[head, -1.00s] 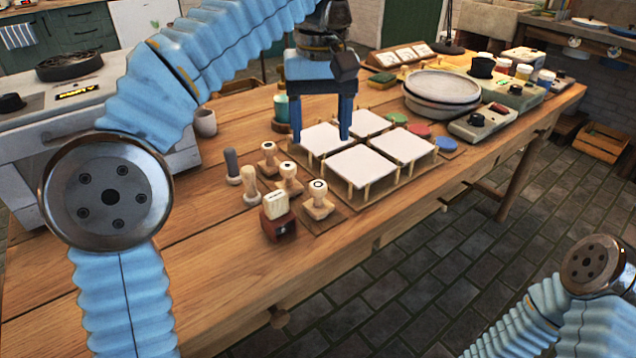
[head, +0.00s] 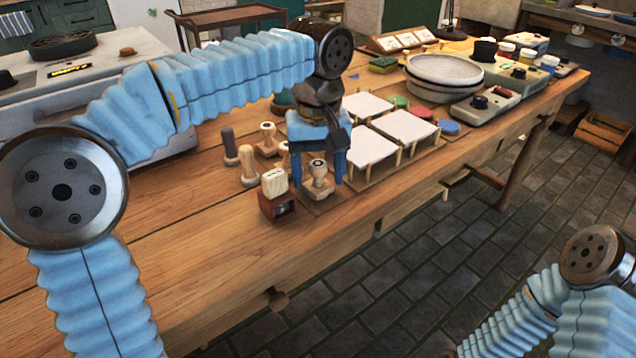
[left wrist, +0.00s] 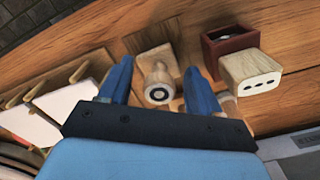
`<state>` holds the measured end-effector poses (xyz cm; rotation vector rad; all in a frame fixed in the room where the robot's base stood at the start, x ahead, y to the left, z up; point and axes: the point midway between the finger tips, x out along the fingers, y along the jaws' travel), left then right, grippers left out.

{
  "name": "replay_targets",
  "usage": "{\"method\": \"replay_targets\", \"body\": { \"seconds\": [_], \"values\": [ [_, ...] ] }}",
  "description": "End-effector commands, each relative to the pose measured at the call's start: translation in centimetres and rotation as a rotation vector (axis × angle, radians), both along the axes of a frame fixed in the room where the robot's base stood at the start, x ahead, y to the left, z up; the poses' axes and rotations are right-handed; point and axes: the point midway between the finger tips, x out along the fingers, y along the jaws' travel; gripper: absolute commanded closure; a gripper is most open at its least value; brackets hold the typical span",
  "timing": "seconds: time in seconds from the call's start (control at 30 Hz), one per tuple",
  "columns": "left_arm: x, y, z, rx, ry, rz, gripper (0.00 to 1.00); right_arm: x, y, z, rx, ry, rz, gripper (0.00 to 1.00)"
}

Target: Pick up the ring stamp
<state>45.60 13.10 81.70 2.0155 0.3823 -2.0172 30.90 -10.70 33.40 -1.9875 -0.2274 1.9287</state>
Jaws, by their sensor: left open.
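The ring stamp (head: 319,172), a wooden knob-handled stamp with a dark ring on its top, stands upright on a small wooden mat at the near end of the stamp group. My left gripper (head: 317,183) is open above the mat, its blue fingers on either side of the stamp. In the left wrist view the ring stamp (left wrist: 158,78) shows between the open fingers (left wrist: 155,76), apart from both. I cannot tell exactly how far down the fingers reach. My right gripper is out of view.
A grey-handled stamp (head: 230,148) and other wooden stamps (head: 267,140) stand behind. White tiles (head: 372,146) on pegs are at the right. The front left tabletop is clear.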

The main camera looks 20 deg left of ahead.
Motion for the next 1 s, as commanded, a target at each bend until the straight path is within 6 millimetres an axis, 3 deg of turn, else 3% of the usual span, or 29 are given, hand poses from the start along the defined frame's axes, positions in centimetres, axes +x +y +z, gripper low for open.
{"method": "replay_targets", "body": {
  "seconds": [0.17, 0.53, 1.0],
  "values": [
    [0.01, 0.0, 0.06, 0.0, 0.0, 0.0, 0.4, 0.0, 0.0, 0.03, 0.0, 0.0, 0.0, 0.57],
    [0.01, 0.0, 0.07, 0.0, 0.0, 0.0, 0.96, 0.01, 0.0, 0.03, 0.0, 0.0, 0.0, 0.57],
    [0.12, 0.23, 0.75, 0.0, -0.001, 0.0, 0.96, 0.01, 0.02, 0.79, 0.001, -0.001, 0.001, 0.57]
  ]
}}
